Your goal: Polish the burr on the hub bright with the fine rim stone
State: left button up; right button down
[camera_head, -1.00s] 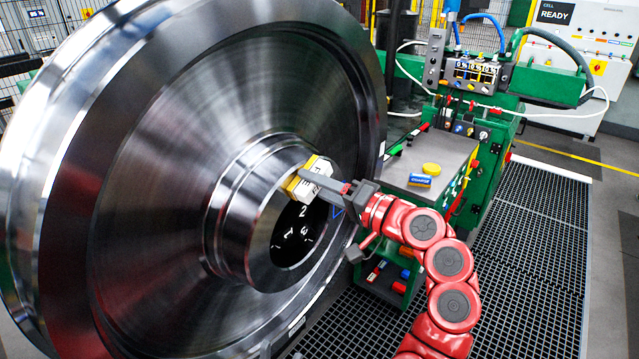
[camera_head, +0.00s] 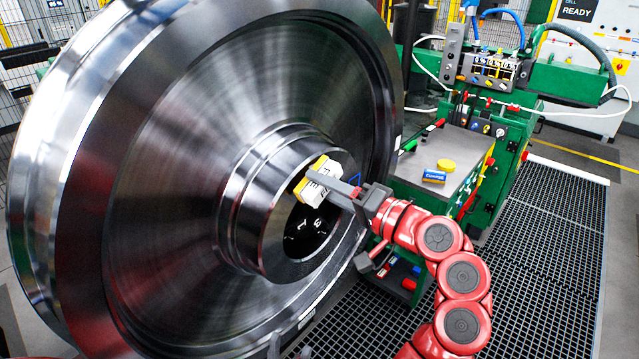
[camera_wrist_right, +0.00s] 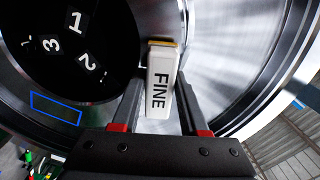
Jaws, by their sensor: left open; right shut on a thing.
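The big steel wheel (camera_head: 150,180) fills the left of the head view, its hub (camera_head: 250,215) ringing a dark bore. My right gripper (camera_head: 325,184) is shut on the fine stone (camera_head: 313,190), a white block with a yellow-tan edge. In the right wrist view the stone (camera_wrist_right: 160,80) reads FINE between the fingers, its tan end toward the hub ring beside the bore. I cannot tell whether it touches. No burr can be made out; the stone covers part of the hub rim. My left gripper (camera_head: 290,347) is open and empty at the bottom edge, only partly showing.
A green machine bench (camera_head: 440,200) stands right of the wheel, with a blue labelled block (camera_head: 434,176) and a yellow disc (camera_head: 446,165) on top. Dark floor grating (camera_head: 545,240) lies right of it. White numbers (camera_wrist_right: 76,22) show inside the bore.

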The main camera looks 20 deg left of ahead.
jog(key=v, duration=0.7)
jog(key=shift+w+r, duration=0.1)
dwell(0.4)
